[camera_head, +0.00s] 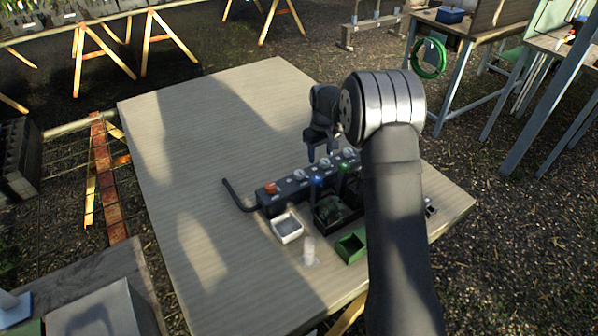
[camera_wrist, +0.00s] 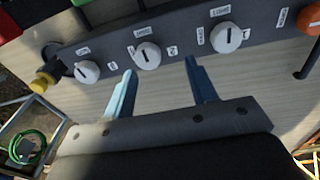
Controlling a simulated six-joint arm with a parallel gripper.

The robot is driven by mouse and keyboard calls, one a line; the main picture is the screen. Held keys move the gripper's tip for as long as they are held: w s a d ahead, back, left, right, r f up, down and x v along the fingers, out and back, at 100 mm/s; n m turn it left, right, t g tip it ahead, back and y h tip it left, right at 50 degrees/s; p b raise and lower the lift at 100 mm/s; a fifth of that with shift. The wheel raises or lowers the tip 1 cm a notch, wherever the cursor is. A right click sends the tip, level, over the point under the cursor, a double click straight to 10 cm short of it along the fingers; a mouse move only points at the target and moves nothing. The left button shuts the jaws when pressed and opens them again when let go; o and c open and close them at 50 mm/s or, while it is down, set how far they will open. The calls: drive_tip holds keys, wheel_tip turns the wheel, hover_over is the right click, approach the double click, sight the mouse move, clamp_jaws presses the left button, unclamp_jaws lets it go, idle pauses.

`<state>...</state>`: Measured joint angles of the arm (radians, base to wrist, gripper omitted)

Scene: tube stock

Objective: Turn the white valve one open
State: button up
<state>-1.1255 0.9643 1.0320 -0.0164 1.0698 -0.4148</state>
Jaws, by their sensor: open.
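A dark valve block (camera_head: 290,192) lies on the wooden table with a row of white knobs on it. In the wrist view these are a right knob (camera_wrist: 228,37), a middle knob (camera_wrist: 147,55) and a left knob (camera_wrist: 88,72). Each has a dark pointer line and small labels that I cannot read surely, so I cannot tell which is valve one. My gripper (camera_wrist: 158,75) is open and empty. Its fingertips lie below the middle knob in the picture, one towards each side of it. In the head view my gripper (camera_head: 321,152) hangs over the block's far side.
An orange knob (camera_head: 270,187) sits at the block's left end, near a dark bent hose (camera_head: 238,196). A white tray (camera_head: 287,228), a clear cup (camera_head: 309,252) and a green tray (camera_head: 351,246) stand in front. The table's (camera_head: 200,150) left part is clear.

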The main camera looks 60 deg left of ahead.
drive_tip(key=s+d+r+m+t+y, duration=0.1)
drive_tip(key=s+d+r+m, duration=0.15)
drive_tip(key=s+r, duration=0.4)
drive_tip(key=m+t+y, duration=0.1)
drive_tip(key=m+y, duration=0.1)
drive_tip(key=m, duration=0.2)
approach(299, 173)
drive_tip(key=x, duration=0.8)
drive_tip(key=shift+f, duration=0.25)
drive_tip(key=shift+c, duration=0.4)
drive_tip(key=c, duration=0.9)
